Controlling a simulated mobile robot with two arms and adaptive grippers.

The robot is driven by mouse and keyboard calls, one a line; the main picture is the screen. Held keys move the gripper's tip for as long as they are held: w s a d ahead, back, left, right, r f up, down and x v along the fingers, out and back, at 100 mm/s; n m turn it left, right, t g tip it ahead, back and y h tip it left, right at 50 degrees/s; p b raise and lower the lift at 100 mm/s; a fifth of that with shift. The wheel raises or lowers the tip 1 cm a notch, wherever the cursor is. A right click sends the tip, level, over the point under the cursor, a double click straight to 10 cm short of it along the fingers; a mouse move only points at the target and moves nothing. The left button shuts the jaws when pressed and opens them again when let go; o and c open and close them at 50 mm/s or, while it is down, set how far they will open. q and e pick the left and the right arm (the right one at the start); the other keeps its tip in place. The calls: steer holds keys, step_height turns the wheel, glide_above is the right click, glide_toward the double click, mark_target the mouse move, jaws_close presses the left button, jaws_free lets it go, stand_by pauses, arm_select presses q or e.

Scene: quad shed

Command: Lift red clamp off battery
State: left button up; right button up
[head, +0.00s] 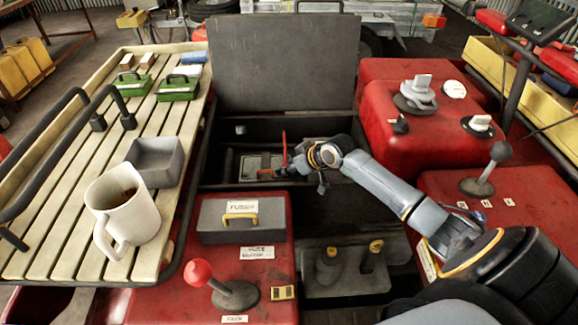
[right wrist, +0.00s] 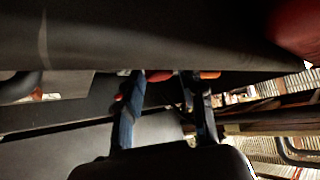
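The red clamp (head: 284,146) shows in the head view as a thin upright red piece, with red-orange parts low beside it, at the grey battery (head: 254,166) in the dark bay. Whether it still touches the battery is unclear. My right gripper (head: 304,168) reaches in from the right, its fingers close against the clamp's right side. In the right wrist view the two fingers (right wrist: 164,82) stand apart, with a red part (right wrist: 160,75) between their tips and an orange part (right wrist: 208,74) by the right one. Whether they grip it is unclear. My left gripper is out of view.
An upright dark lid (head: 283,62) stands behind the bay. A red tank (head: 420,120) is to the right. In front are a grey box with a yellow handle (head: 212,222) and a red-knobbed lever (head: 199,272). A slatted rack (head: 75,235) with a mug (head: 124,212) is left.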

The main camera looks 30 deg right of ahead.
steer(key=c, duration=0.7)
jaws_close()
steer(key=shift+r+p, duration=0.4)
steer(key=shift+p, duration=0.05)
steer(key=r+p, duration=0.1)
steer(key=p, duration=0.1)
steer(key=w+r+g+y+p, duration=0.1)
steer(key=r+p, duration=0.1)
steer(key=r+g+p, duration=0.1)
steer(key=r+p, duration=0.1)
steer(key=shift+w+d+r+m, duration=0.15)
steer(key=shift+d+r+m, duration=0.05)
steer(key=shift+d+m, duration=0.2)
steer(key=w+d+r+g+y+p, duration=0.1)
steer(key=w+d+r+g+p, duration=0.1)
steer(key=w+r, duration=0.2)
steer(key=shift+d+r+m, duration=0.3)
steer(key=shift+r, duration=0.9)
